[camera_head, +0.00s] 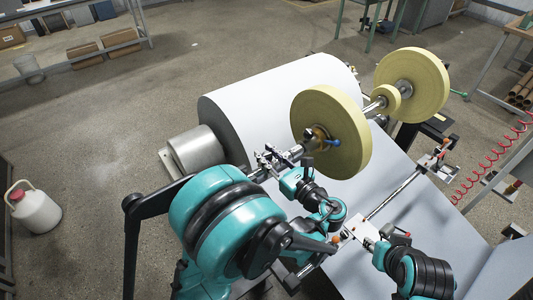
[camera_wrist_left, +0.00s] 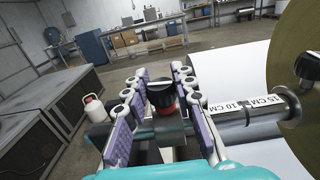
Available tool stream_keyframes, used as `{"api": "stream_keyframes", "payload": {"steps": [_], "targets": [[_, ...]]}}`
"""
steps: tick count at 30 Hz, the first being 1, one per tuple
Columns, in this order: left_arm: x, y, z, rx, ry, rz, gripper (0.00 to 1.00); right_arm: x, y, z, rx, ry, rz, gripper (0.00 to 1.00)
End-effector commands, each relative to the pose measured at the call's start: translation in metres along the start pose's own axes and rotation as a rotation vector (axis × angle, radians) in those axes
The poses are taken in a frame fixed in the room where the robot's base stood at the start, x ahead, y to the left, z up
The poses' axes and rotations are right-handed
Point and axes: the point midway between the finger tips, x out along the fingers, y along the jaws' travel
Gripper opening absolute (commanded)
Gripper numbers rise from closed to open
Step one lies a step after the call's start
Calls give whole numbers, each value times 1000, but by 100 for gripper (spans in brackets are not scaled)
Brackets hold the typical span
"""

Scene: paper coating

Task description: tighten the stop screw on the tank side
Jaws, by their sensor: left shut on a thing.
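In the left wrist view, a black screw knob with a red base (camera_wrist_left: 161,97) stands upright between the two purple-padded fingers of my left gripper (camera_wrist_left: 158,92). The gripper is shut on this knob. The knob sits on a metal collar at the shaft (camera_wrist_left: 245,112), which carries printed centimetre marks. In the head view my left gripper (camera_head: 269,160) is at the near end of the shaft, left of the big yellow disc (camera_head: 330,130); the knob is too small to make out there. My right arm's wrist (camera_head: 385,256) shows at the lower right, and its fingertips cannot be made out.
A large white paper roll (camera_head: 265,98) lies behind the shaft, with a metal cylinder (camera_head: 197,152) at its left end. A second yellow disc (camera_head: 412,84) is farther along. A long rod (camera_head: 395,190) spans the white sheet. A jug (camera_head: 33,208) stands on the open floor at left.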

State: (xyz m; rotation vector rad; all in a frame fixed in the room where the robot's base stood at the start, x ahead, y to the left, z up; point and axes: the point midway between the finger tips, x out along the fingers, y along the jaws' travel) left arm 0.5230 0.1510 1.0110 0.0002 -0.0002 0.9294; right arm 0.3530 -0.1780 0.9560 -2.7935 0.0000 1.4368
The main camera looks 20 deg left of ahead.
Motion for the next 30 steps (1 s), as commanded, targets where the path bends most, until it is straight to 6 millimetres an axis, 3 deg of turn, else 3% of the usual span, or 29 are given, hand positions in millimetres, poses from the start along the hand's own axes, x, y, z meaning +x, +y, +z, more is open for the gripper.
{"api": "stream_keyframes", "payload": {"steps": [14, 30], "targets": [[1, 2, 0, 0, 0, -81, 0, 2, 0, 1, 0, 0, 0, 34], [3, 4, 0, 0, 0, -537, 0, 9, 0, 6, 0, 0, 0, 34]]}}
